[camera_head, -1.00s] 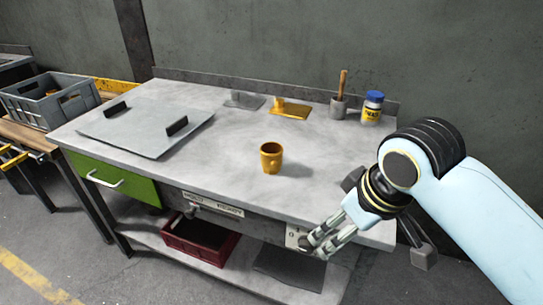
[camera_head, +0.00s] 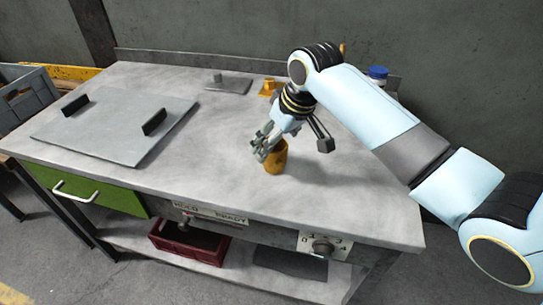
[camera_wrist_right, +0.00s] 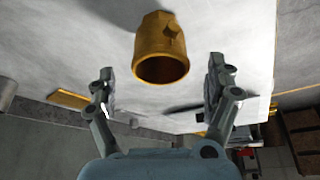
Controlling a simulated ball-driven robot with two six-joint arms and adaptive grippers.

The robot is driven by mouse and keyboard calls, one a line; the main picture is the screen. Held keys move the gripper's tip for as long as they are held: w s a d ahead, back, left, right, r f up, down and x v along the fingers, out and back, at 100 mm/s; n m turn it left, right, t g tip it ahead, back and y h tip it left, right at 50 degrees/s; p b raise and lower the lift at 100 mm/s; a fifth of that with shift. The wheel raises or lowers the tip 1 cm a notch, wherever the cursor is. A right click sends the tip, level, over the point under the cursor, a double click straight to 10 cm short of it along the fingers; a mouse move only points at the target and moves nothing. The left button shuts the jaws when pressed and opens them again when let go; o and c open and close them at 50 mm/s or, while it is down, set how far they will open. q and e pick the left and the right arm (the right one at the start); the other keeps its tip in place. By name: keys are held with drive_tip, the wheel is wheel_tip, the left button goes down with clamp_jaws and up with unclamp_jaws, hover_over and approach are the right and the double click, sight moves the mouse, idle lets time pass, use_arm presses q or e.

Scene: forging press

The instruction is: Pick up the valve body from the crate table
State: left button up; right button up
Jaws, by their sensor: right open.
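An orange-brass hollow cylinder with a small side boss, which looks like the valve body (camera_head: 276,160), stands on the grey workbench (camera_head: 200,180). It also shows in the right wrist view (camera_wrist_right: 158,45), with its round open end towards the camera. My right gripper (camera_head: 264,148) is at the part's upper left in the head view and hides some of it. In the wrist view the right gripper (camera_wrist_right: 160,84) is open, with a finger on each side and gaps to the part, which lies mostly beyond the fingertips. My left gripper is not in view.
A flat grey plate with two black handles (camera_head: 115,125) lies on the bench's left. A grey crate (camera_head: 28,100) stands on a side table at far left. A small grey block on a plate (camera_head: 228,84) and blue-capped jar (camera_head: 378,74) are at the back.

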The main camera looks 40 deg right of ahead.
drive_tip(key=shift+w+f, duration=0.2)
drive_tip(key=shift+f, duration=0.2)
drive_tip(key=shift+w+a+f, duration=0.1)
drive_tip(key=shift+w+f, duration=0.05)
drive_tip(key=shift+f, duration=0.15)
drive_tip(key=x, duration=0.5)
drive_tip(key=c, duration=1.1)
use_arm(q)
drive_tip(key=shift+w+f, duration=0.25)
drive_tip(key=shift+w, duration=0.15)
use_arm(e)
drive_tip(key=shift+r, duration=0.1)
drive_tip(key=c, duration=0.5)
